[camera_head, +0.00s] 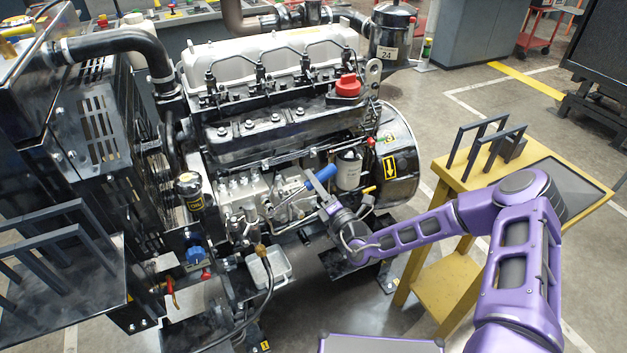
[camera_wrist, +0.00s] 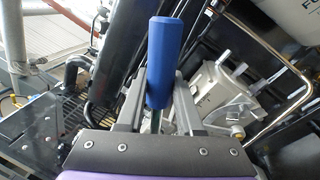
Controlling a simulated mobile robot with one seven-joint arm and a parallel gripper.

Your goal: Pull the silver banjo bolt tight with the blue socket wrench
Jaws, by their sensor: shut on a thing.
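The blue socket wrench shows its blue handle (camera_head: 321,174) in the head view, beside the silver injection pump (camera_head: 285,197). In the wrist view the blue handle (camera_wrist: 161,50) stands up between the two grey fingers. My gripper (camera_head: 317,190) is shut on the wrench, near the lower part of its handle; it also shows in the wrist view (camera_wrist: 156,92). The socket end of the wrench is hidden. I cannot pick out the silver banjo bolt for certain in either view, so I cannot tell whether the socket is on it.
The diesel engine (camera_head: 270,125) fills the middle, with a white filter (camera_head: 349,168) just right of the wrench. Thin pipes and a bent silver tube (camera_wrist: 290,105) run close to the gripper. A white tray (camera_head: 270,268) sits below. A yellow table (camera_head: 455,186) stands right.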

